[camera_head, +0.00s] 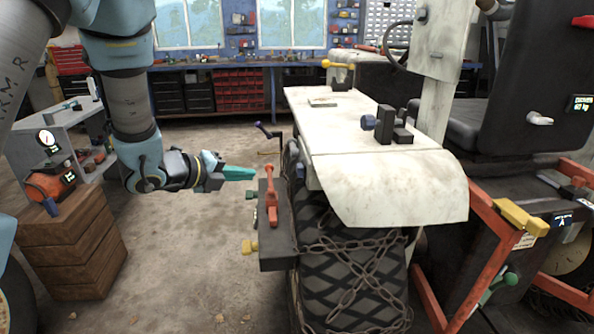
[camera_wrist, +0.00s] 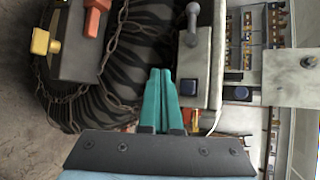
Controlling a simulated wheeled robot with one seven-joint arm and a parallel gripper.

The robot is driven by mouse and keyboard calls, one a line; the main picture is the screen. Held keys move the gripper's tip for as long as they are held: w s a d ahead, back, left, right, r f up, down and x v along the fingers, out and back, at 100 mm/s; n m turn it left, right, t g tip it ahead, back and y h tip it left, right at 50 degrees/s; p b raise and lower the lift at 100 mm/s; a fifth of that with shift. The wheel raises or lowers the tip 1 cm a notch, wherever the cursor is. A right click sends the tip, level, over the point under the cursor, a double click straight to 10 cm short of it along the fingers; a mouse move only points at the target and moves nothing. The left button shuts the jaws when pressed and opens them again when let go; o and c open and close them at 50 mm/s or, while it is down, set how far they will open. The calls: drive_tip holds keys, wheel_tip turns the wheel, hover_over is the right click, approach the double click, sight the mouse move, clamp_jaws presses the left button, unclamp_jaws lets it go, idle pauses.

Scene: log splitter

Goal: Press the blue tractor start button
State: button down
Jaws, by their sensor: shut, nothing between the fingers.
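My gripper (camera_head: 250,173) has teal fingers pressed together. It is in the air left of the tractor's white fender (camera_head: 390,185) and close to the black box with the red lever. In the wrist view my shut fingers (camera_wrist: 163,72) point toward the tractor, with nothing between them. I cannot tell which is the start button.
The black box carries a red lever (camera_head: 271,195), a yellow knob (camera_head: 249,247) and a green knob (camera_head: 252,195). A chained tyre (camera_head: 345,270) is below the fender. A wooden crate (camera_head: 75,250) stands at left. The concrete floor between them is mostly clear.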

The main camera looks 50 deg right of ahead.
drive_tip(key=s+d, duration=0.5)
drive_tip(key=d, duration=0.1)
drive_tip(key=shift+d+p, duration=0.15)
drive_tip(key=shift+p, duration=0.15)
drive_tip(key=shift+s, duration=0.1)
idle(1.8)
drive_tip(key=shift+s+d+b, duration=0.2)
drive_tip(key=shift+d+b, duration=0.1)
drive_tip(key=shift+d, duration=0.05)
drive_tip(key=shift+s+d, duration=0.35)
drive_tip(key=shift+d, duration=0.05)
idle(0.9)
drive_tip(key=shift+w+a+b, duration=0.1)
drive_tip(key=shift+b, duration=0.2)
drive_tip(key=shift+w+a, duration=0.5)
drive_tip(key=shift+a, duration=0.15)
drive_tip(key=shift+w+a+b, duration=0.35)
drive_tip(key=shift+w+a, duration=0.45)
drive_tip(key=shift+a, duration=0.2)
drive_tip(key=shift+w+a+b, duration=0.35)
drive_tip(key=shift+w+a, duration=0.45)
drive_tip(key=shift+a, duration=0.15)
